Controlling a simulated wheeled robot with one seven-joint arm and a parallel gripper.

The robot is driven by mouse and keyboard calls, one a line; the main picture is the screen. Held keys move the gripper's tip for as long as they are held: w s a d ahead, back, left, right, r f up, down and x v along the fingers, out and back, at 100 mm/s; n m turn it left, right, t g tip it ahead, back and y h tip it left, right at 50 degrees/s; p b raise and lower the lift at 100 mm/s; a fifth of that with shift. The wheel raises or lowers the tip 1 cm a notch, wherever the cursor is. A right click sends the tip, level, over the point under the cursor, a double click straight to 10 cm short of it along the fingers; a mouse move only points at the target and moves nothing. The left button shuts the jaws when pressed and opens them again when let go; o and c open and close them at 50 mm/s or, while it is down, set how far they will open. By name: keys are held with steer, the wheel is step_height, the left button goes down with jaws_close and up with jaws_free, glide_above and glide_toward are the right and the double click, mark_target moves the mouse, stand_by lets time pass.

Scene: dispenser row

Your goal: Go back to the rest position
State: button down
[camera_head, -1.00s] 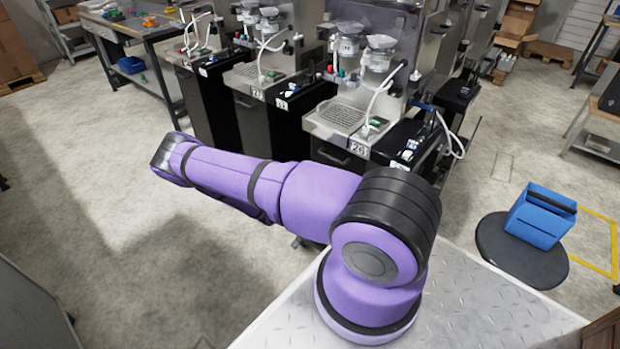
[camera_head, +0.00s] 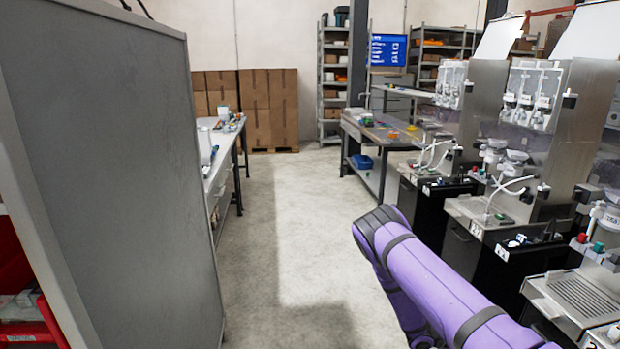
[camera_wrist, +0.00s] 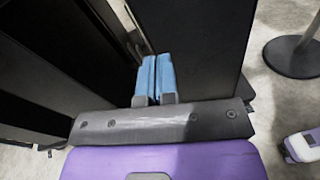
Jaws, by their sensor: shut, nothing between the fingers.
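My gripper (camera_wrist: 154,82) shows in the wrist view, with two blue fingers side by side and nothing between them. It is shut. The fingers point toward dark panels that look like the black machine cabinets. In the head view my purple arm reaches in from the lower right, and the gripper itself is hidden there.
A row of dispensers (camera_head: 480,215) stands on the right beside my arm. A tall grey panel (camera_head: 110,170) fills the left. A workbench (camera_head: 215,160) stands behind it, and another table (camera_head: 375,140) stands further back. The floor (camera_head: 290,230) between is clear.

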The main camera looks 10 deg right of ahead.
steer(key=s+a+r+m+y, duration=0.1)
steer(key=a+r+m+y, duration=0.25)
steer(key=r, duration=0.85)
steer(key=s+a+r+m+g+y, duration=0.1)
steer(key=a+r+m+y, duration=0.25)
steer(key=r, duration=0.75)
steer(key=s+a+r+m+y, duration=0.25)
steer(key=a+r+m, duration=0.2)
steer(key=r, duration=0.75)
steer(key=s+a+r+m+t+y, duration=0.1)
steer(key=s+a+r+t+y, duration=0.1)
steer(key=s+a+r, duration=0.2)
steer(key=s+a+r+m+t+y, duration=0.1)
steer(key=s+a+r+t+y, duration=0.2)
steer(key=s+r, duration=0.6)
steer(key=s+a+r+m+t+y, duration=0.1)
steer(key=s+a+r+t+y, duration=0.1)
steer(key=s+a+r, duration=0.4)
steer(key=s+r+t, duration=0.1)
steer(key=s, duration=0.3)
steer(key=shift+a, duration=0.25)
